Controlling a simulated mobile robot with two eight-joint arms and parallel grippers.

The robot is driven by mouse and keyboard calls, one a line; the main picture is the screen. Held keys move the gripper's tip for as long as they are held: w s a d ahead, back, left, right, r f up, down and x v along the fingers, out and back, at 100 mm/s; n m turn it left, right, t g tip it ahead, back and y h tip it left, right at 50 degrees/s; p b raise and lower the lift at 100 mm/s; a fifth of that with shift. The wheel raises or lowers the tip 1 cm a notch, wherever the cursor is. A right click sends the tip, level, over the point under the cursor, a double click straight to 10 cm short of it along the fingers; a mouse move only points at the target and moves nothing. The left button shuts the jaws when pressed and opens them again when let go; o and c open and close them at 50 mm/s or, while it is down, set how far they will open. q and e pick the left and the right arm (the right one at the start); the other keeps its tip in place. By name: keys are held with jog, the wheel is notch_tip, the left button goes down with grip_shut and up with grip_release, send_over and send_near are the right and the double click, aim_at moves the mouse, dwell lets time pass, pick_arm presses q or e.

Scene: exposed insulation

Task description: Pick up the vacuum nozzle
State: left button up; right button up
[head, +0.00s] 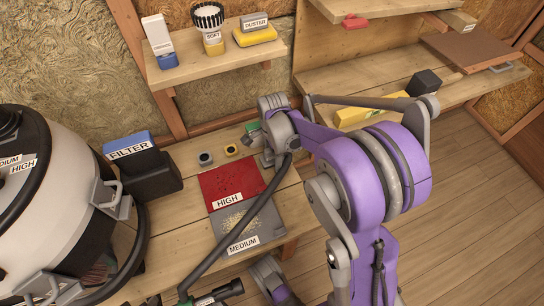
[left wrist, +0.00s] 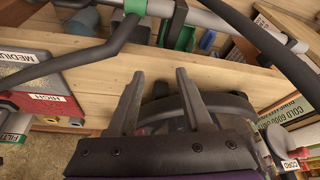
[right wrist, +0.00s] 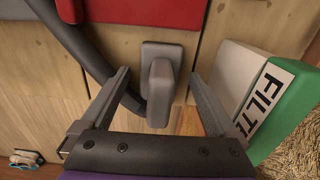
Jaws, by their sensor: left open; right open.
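A grey, blocky piece that looks like the vacuum nozzle (right wrist: 158,88) lies between the fingers of my right gripper (right wrist: 158,100) in the right wrist view. The fingers are apart and I see no contact with it. A dark tube (right wrist: 75,45) runs down to its left side; I cannot tell whether they join. In the head view the tube (head: 235,226) slants from my right gripper (head: 262,150) to a green-banded fitting (head: 212,296); my arm hides the nozzle. My left gripper (left wrist: 158,98) is open, below a grey pipe (left wrist: 220,20) in the left wrist view.
A red HIGH mat (head: 228,185) and grey MEDIUM mat (head: 262,226) lie on the bench. A FILTER box (head: 130,150) and the vacuum body (head: 70,205) stand left. A green-sided filter box (right wrist: 287,118) is close beside my right finger. Shelves line the back wall.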

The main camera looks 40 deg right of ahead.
jog(key=shift+r, duration=0.1)
jog(key=shift+c, duration=0.3)
grip_shut()
jog(key=shift+s+r+p, duration=0.2)
jog(key=shift+r+p, duration=0.1)
jog(key=shift+r, duration=0.1)
notch_tip(320, 180, up, 7)
jog(key=shift+a+f+p, duration=0.1)
jog(key=shift+p, duration=1.15)
jog(key=s+a+p, duration=0.1)
jog(key=s+a, duration=0.2)
jog(key=s, duration=0.6)
jog(key=s+a+p, duration=0.1)
jog(key=s+a, duration=0.2)
jog(key=s, duration=0.6)
jog(key=shift+s+f+p, duration=0.3)
jog(key=shift+s+p, duration=0.05)
jog(key=shift+s, duration=0.05)
